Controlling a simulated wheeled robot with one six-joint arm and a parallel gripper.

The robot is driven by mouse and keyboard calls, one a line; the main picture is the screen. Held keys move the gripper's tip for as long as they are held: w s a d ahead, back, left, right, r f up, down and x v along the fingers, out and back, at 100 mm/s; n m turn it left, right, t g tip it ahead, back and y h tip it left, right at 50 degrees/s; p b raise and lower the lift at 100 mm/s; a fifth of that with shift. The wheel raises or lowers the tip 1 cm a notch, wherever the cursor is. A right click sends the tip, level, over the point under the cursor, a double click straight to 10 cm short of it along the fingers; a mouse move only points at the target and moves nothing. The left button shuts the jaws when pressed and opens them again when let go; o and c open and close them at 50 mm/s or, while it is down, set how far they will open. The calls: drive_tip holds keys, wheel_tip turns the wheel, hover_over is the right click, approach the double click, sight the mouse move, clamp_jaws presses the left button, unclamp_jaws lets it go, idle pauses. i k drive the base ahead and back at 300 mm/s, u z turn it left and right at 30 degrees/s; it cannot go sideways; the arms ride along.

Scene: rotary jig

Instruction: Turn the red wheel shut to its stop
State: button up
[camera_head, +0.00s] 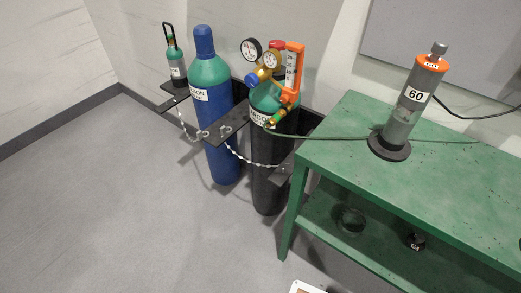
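A red part that looks like the red wheel (277,45) shows at the top of the black cylinder with the green shoulder (269,170). My gripper is not in this view, so nothing shows touching the wheel.
A blue cylinder (213,125) and a small cylinder (176,62) stand to the left, with chains and dark brackets (228,127). A green table (450,175) at right holds a grey cylinder device (409,105); a green hose crosses to it. The floor at left is clear.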

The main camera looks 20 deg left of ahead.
sight(279, 45)
drive_tip(key=u, duration=1)
